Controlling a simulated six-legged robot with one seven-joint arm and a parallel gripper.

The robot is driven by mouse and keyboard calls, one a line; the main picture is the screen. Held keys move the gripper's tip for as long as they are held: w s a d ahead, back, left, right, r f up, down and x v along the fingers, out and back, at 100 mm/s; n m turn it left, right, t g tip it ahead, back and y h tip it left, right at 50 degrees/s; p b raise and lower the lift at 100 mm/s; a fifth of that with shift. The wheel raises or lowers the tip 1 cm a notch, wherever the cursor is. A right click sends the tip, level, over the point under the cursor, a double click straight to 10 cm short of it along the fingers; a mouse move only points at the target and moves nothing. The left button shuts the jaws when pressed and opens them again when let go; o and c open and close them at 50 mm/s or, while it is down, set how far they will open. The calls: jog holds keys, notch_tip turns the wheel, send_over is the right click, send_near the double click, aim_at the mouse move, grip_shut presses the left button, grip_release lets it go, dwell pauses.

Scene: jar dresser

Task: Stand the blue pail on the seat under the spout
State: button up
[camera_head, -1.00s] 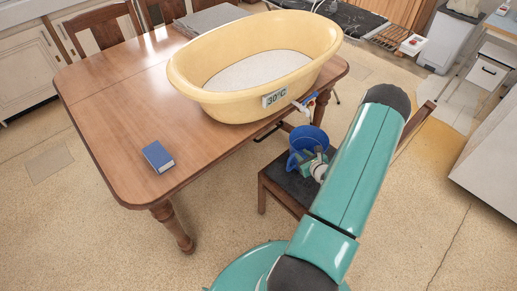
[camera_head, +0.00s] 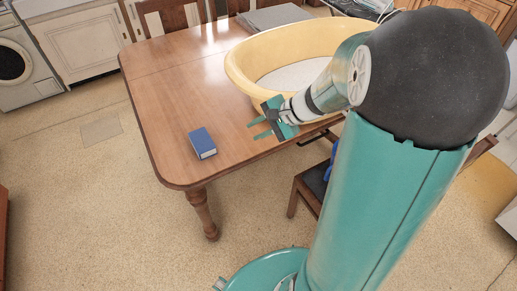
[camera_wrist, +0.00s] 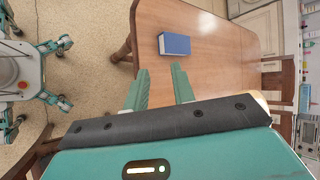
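My gripper (camera_head: 255,129) is above the table's front edge, beside the yellow tub. Its two teal fingers are apart with nothing between them, as the wrist view (camera_wrist: 160,78) also shows. A blue sliver of the pail (camera_head: 332,158) shows at the chair, beside my arm. The rest of the pail is hidden, so its present stance cannot be told. The dark chair seat (camera_head: 315,180) is partly covered by my arm. The yellow tub (camera_head: 245,68) stands on the table. The spout is hidden behind my arm.
A blue book (camera_head: 202,143) lies on the wooden table (camera_head: 165,110), near its front corner; the wrist view shows it beyond the fingers (camera_wrist: 174,44). The table around the book is clear. Open floor (camera_head: 110,200) lies to the left.

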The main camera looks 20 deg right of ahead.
jog(key=s+a+r+n+h, duration=0.3)
jog(key=s+r+n, duration=0.3)
jog(key=s, duration=0.2)
jog(key=s+a+r+n+h, duration=0.4)
jog(key=s+r+n, duration=0.2)
jog(key=s+n, duration=0.1)
jog(key=shift+s+a+r+h, duration=0.2)
jog(key=shift+s+h, duration=0.1)
jog(key=shift+s, duration=0.4)
jog(key=shift+d, duration=0.15)
